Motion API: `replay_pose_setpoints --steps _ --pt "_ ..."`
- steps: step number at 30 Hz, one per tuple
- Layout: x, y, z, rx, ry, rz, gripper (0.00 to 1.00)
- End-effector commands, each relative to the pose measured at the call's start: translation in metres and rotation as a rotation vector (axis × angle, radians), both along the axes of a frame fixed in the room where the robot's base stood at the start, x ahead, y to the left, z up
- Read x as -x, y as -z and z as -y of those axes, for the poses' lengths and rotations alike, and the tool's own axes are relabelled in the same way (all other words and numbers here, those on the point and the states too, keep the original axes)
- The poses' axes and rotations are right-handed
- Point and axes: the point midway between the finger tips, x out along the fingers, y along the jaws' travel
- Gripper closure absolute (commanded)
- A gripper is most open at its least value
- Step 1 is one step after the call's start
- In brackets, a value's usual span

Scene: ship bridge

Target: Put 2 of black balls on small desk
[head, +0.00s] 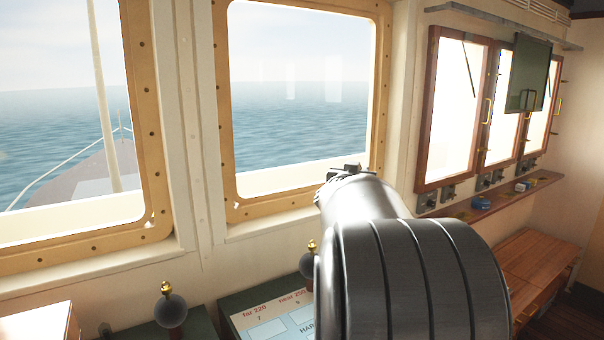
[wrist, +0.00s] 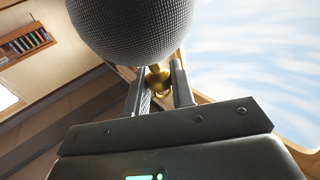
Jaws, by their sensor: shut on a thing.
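In the wrist view, my gripper (wrist: 158,82) is shut on the brass fitting of a black ball (wrist: 135,25). The ball's surface is finely textured. In the head view my arm hides the held ball and most of the gripper. Two other black balls with brass tops stand below the windows: one at the lower left (head: 171,310) and one (head: 307,264) beside my arm. A wooden desk-like surface (head: 540,262) is at the right; I cannot tell if it is the small desk.
A green-edged console with a printed panel (head: 270,318) lies below the middle window. A narrow shelf (head: 500,196) with small items runs under the right windows. A dark screen (head: 529,75) hangs there. A lit surface (head: 38,322) is at the lower left.

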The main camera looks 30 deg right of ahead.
Motion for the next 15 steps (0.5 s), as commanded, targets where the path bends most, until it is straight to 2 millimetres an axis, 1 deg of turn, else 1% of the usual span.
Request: replay_pose_setpoints --steps 1,3,6,9,14,15 --pt "0.013 0.001 0.019 0.0 0.043 0.0 1.0" --pt "0.029 0.001 0.039 0.001 0.092 0.0 1.0" --pt "0.048 0.001 0.062 0.0 0.149 0.001 1.0" --pt "0.063 0.002 0.079 0.001 0.193 0.0 1.0" --pt "0.087 0.003 0.103 0.0 0.256 0.0 1.0" --pt "0.085 0.013 0.102 -0.002 0.253 -0.004 1.0"
